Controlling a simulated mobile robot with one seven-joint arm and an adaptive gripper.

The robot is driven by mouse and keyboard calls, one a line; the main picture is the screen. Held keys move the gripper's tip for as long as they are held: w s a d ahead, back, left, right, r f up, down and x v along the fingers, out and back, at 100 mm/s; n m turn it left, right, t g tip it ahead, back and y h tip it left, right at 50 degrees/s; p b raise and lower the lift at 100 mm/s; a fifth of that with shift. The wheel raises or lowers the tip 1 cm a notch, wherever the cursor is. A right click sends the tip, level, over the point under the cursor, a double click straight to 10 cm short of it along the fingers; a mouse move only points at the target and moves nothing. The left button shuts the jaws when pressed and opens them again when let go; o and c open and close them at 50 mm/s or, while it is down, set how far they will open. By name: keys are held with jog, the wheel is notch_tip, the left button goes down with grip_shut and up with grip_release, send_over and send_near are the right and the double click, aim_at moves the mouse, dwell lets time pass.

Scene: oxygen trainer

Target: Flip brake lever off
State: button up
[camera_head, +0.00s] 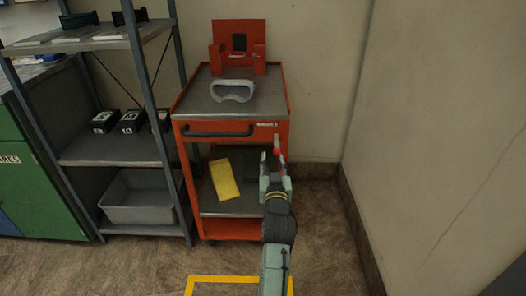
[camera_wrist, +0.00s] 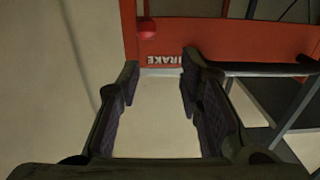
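The brake lever is on the right front corner of the red cart (camera_head: 283,100). Its red knob (camera_head: 277,152) shows just past my fingertips, and it also shows in the wrist view as a red ball (camera_wrist: 147,29) at the top. A white BRAKE label (camera_wrist: 166,60) is close to it, upside down in the wrist view. My gripper (camera_head: 273,160) is open and empty, in front of the cart's right edge. The lever's arm is mostly too small to make out.
The cart carries clear goggles (camera_head: 232,90) on top, a dark drawer handle (camera_head: 218,131) and a yellow item (camera_head: 223,180) on the lower shelf. A grey shelf rack (camera_head: 112,149) stands left. A wall (camera_head: 430,130) is right, with free floor between.

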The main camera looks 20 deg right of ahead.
aim_at(277, 151)
jog(key=shift+h, duration=0.3)
jog(key=x, duration=0.3)
jog(key=d+f+b+x, duration=0.1)
jog(key=x, duration=0.3)
jog(key=f+b+x, duration=0.1)
jog(key=x, duration=0.2)
jog(key=shift+w+d+r, duration=0.1)
jog(key=shift+d, duration=0.25)
grip_shut()
